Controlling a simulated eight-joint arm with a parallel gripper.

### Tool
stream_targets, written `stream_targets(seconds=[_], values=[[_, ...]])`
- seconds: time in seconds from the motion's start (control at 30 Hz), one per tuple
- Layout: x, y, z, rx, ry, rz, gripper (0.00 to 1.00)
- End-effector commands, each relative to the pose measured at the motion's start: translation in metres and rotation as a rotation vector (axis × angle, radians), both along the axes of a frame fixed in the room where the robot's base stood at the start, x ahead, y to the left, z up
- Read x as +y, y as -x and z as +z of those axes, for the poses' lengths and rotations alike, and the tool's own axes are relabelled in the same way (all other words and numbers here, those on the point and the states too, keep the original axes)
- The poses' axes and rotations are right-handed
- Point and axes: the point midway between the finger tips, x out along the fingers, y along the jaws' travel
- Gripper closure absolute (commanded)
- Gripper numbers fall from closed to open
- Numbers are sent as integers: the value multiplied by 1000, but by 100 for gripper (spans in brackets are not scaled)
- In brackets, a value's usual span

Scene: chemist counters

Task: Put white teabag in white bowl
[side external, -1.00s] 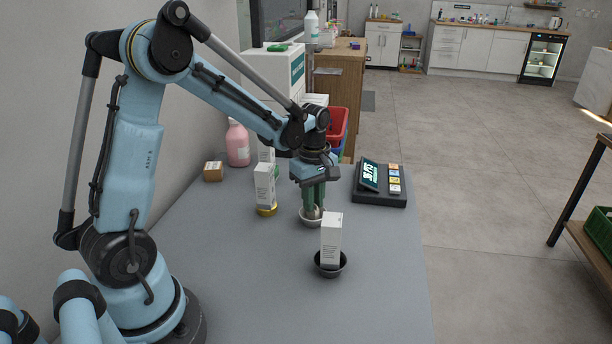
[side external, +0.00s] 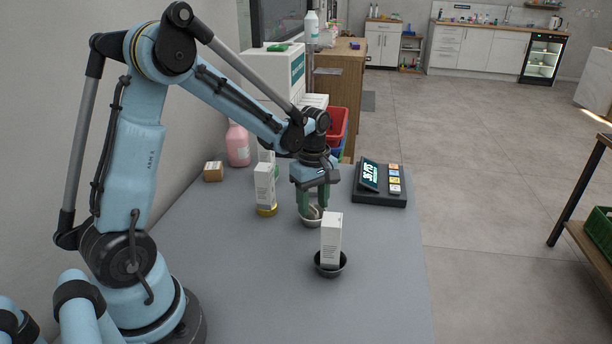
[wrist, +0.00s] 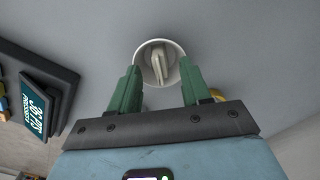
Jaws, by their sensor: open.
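The white bowl (side external: 309,222) stands on the grey counter; it also shows in the wrist view (wrist: 173,48). A pale, whitish teabag (wrist: 158,64) lies inside it, with a loop or fold visible. My gripper (side external: 314,206) is above the bowl with its green fingers spread apart. In the wrist view my gripper (wrist: 160,72) has one finger at either side of the bowl's near rim, and nothing is held between them. Whether the fingers touch the rim cannot be told.
A white box (side external: 331,238) stands in a dark bowl (side external: 331,270) in front. Another white box (side external: 264,186) stands in a yellow bowl (side external: 267,211) to the left. A black display device (side external: 380,197) is at right. The counter's front is clear.

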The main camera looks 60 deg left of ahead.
Motion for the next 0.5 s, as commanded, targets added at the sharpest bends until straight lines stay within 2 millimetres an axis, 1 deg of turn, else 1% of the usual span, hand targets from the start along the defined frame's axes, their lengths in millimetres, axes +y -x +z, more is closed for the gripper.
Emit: stream_targets(seconds=[0.3,0.37,0.5], values=[[0,0,2,0,0,0,53],[0,0,7,0,0,0,53],[0,0,26,0,0,0,53]])
